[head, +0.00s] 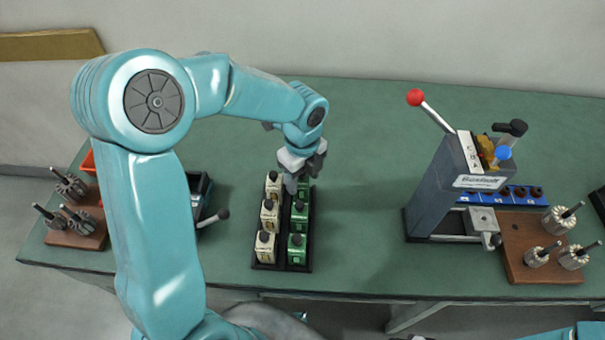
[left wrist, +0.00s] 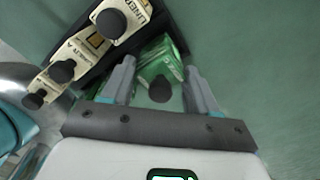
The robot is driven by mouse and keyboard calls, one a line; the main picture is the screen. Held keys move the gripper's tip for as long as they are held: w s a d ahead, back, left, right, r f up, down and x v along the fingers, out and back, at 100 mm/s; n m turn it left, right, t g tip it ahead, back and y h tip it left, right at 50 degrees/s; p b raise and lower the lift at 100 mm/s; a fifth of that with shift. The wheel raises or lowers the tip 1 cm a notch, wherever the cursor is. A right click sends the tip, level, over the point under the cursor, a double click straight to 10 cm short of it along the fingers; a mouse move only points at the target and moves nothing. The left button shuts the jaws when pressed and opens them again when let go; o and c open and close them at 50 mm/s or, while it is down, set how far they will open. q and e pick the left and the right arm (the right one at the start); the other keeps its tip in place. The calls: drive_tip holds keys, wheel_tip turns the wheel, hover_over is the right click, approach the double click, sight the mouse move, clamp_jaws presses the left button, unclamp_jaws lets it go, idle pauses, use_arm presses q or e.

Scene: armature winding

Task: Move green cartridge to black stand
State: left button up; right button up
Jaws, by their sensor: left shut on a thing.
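My left gripper (head: 292,183) is over the far end of a black rack (head: 281,268) on the green table. It is shut on a green cartridge with a black knob, which shows between the fingers in the left wrist view (left wrist: 160,60). In the head view the gripper partly hides this cartridge. I cannot tell whether it is lifted. Two more green cartridges, a middle one (head: 299,217) and a near one (head: 297,249), stand in the rack's right column. My right gripper is not in view. No separate black stand shows clearly.
Cream cartridges (head: 268,217) fill the rack's left column. A grey press (head: 445,185) with a red-knobbed lever stands at right, beside a brown board (head: 540,262) with metal armatures. A dark object (head: 598,203) is cut off at the right edge. The table between rack and press is clear.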

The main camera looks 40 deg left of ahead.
use_arm(q)
drive_tip(key=shift+f+b, duration=0.45)
drive_tip(key=shift+f, duration=0.3)
drive_tip(key=o, duration=1.2)
drive_tip(key=shift+r+p, duration=2.05)
drive_tip(key=shift+r, duration=0.3)
drive_tip(key=shift+f, duration=0.1)
wheel_tip(320, 180, up, 16)
drive_tip(key=shift+r+p, duration=0.2)
drive_tip(key=shift+p, duration=0.1)
